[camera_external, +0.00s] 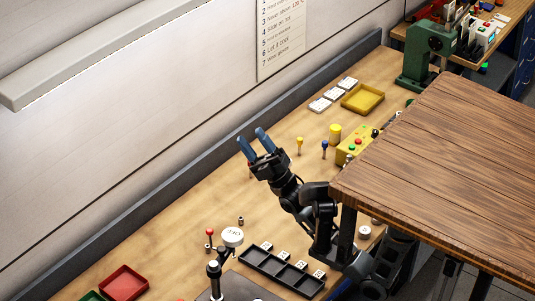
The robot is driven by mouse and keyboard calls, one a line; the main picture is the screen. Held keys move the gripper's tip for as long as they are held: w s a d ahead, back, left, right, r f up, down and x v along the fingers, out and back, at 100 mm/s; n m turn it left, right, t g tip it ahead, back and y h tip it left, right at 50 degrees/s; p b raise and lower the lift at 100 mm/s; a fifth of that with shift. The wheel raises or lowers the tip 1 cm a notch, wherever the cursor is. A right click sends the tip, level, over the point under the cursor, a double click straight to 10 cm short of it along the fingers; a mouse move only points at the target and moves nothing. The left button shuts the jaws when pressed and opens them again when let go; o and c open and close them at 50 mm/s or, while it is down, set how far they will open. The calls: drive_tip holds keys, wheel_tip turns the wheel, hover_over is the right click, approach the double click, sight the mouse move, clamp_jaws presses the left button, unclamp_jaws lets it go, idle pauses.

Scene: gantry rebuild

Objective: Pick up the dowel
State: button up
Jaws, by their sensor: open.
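My gripper (252,140) is open, its two blue fingers apart and pointing up and to the left over the bench (180,215). Nothing shows between the fingers. I cannot tell for sure which thing is the dowel. A small brown cylinder (241,220) stands on the bench below and left of my gripper, apart from it, and may be it. A small reddish bit shows just under my left finger, mostly hidden. My arm and wrist cover part of the bench.
A wooden tabletop (440,175) overhangs at the right, beside my arm. A yellow-topped peg (299,142), a blue-topped peg (324,147) and a yellow cylinder (335,132) stand right of my gripper. A black tray (281,271) and red tray (123,283) lie in front. A wall edges the back.

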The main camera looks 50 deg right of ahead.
drive_tip(key=w+d+f+n+g+h+b, duration=0.1)
drive_tip(key=w+d+f+n+g+b, duration=0.15)
drive_tip(key=w+d+f+n, duration=0.4)
drive_tip(key=w+d+f+n+g+b, duration=0.1)
drive_tip(key=w+d+f+n+g, duration=0.25)
drive_tip(key=f, duration=0.65)
drive_tip(key=s+d+f+n+g+h, duration=0.1)
drive_tip(key=d+f+h, duration=0.2)
drive_tip(key=d+f, duration=0.3)
drive_tip(key=s+d+f+n+g+h+b, duration=0.1)
drive_tip(key=d+f+h, duration=0.2)
drive_tip(key=d+f, duration=0.3)
drive_tip(key=s+d+f+n+g+h+b, duration=0.1)
drive_tip(key=d+f, duration=0.4)
drive_tip(key=d, duration=0.6)
drive_tip(key=shift+d+f+n+h, duration=0.15)
drive_tip(key=shift+f+n+h, duration=0.1)
drive_tip(key=shift+h, duration=0.4)
drive_tip(key=shift+d+f+n+h, duration=0.15)
drive_tip(key=shift+n+h, duration=0.1)
drive_tip(key=shift+h, duration=0.4)
drive_tip(key=shift+w+f, duration=0.1)
drive_tip(key=shift+f, duration=0.15)
drive_tip(key=shift+w, duration=0.4)
drive_tip(key=shift+w+d, duration=0.15)
drive_tip(key=shift+w, duration=1.55)
drive_tip(key=shift+w+d, duration=0.15)
drive_tip(key=shift+w, duration=1.55)
